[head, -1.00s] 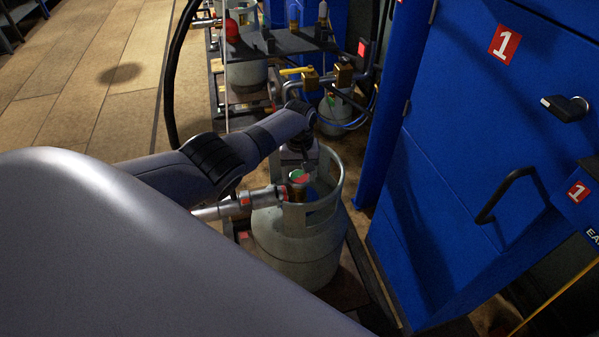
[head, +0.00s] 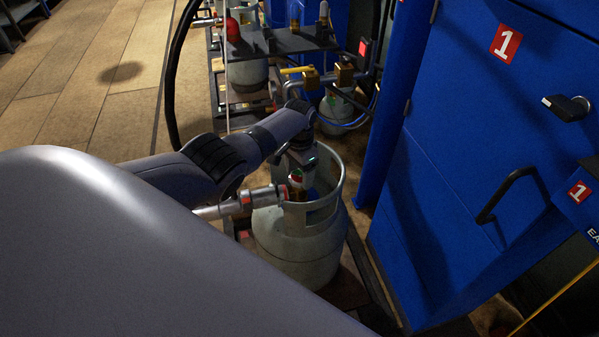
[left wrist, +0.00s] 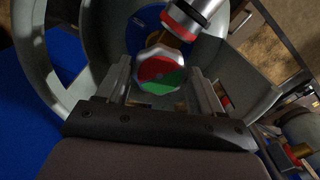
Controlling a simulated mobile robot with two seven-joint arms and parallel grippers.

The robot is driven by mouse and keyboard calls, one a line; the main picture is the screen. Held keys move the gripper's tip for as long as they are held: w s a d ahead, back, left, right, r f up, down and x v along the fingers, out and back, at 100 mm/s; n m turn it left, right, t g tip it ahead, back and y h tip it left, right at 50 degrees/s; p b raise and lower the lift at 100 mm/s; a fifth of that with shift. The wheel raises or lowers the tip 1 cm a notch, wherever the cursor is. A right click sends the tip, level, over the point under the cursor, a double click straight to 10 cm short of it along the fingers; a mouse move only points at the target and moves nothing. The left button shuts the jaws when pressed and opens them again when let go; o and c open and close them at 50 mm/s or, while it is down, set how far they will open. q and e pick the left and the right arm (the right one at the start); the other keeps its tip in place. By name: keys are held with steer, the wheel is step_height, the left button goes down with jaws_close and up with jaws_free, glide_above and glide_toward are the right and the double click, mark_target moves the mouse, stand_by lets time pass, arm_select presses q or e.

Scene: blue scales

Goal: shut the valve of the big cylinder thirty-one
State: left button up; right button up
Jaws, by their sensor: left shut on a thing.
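The big grey cylinder (head: 297,250) stands upright in front of me in the head view, with an open collar around its top. I cannot read a number on it. Its valve knob (left wrist: 158,66), with a red and green top, shows in the left wrist view between the two fingers. My left gripper (head: 299,170) points down into the collar and is shut on this knob. In the head view the knob (head: 295,178) is partly hidden by the gripper. My right gripper is not in view.
A metal pipe fitting with red bands (head: 262,198) joins the valve from the left. A blue cabinet (head: 440,180) stands close on the right. Behind are a dark shelf (head: 290,42), yellow-handled pipework (head: 298,70) and a smaller cylinder (head: 340,112). Floor (head: 90,95) is clear at the left.

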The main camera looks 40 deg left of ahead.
mark_target(299, 176)
arm_select(q)
steer(key=m, duration=0.5)
steer(key=shift+m, duration=0.3)
steer(key=shift+m+b, duration=0.35)
steer(key=shift+m, duration=1.85)
steer(key=shift+w, duration=0.1)
steer(key=o, duration=1)
steer(key=shift+o, duration=0.2)
step_height(299, 176, up, 6)
steer(key=p, duration=0.3)
steer(key=shift+r, duration=0.15)
steer(key=shift+r+p, duration=0.3)
steer(key=shift+r, duration=0.2)
